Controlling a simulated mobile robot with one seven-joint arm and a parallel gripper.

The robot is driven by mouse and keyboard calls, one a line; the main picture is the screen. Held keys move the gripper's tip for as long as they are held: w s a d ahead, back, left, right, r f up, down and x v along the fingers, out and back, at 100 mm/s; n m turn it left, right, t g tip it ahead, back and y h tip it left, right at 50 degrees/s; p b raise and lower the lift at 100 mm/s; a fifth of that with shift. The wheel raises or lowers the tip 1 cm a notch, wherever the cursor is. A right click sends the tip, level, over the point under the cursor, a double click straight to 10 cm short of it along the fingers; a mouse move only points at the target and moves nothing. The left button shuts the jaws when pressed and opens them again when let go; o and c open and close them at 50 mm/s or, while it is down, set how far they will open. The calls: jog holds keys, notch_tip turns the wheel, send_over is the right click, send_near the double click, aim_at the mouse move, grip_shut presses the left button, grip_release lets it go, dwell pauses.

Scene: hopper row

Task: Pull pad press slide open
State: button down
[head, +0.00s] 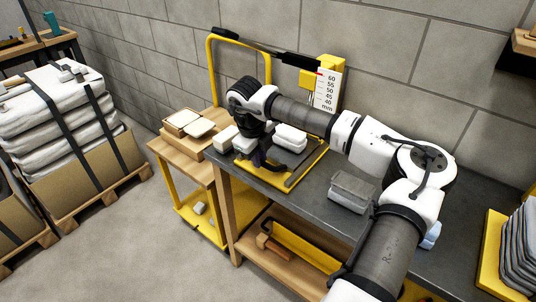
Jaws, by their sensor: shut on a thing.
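The pad press stands on the grey bench against the wall, with a yellow upright (320,72), a black lever (256,46) and a white millimetre scale (327,92). Its yellow slide (281,184) lies low in front with a dark top. My gripper (262,165) points down at the slide's front left part and is shut there, apparently on the slide's handle. My wrist and fingers hide the handle, so the exact grip does not show. How far the slide is out cannot be told.
Grey blocks (352,190) sit on the bench right of the press. A wooden side table (182,145) at left carries trays of pads. Yellow trays and a wooden-handled tool (273,248) lie on the lower shelf. Strapped sacks (70,110) stand at far left; floor between is clear.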

jog(key=s+a, duration=0.2)
jog(key=shift+s+b, duration=0.3)
jog(key=shift+s, duration=0.05)
jog(key=c, duration=1.4)
grip_release()
jog(key=r, duration=0.4)
jog(key=s+a+r+b, duration=0.1)
jog(key=r, duration=0.4)
jog(key=s+r+b, duration=0.1)
jog(key=r, duration=0.3)
jog(key=shift+a+r, duration=0.25)
jog(key=shift+r, duration=0.05)
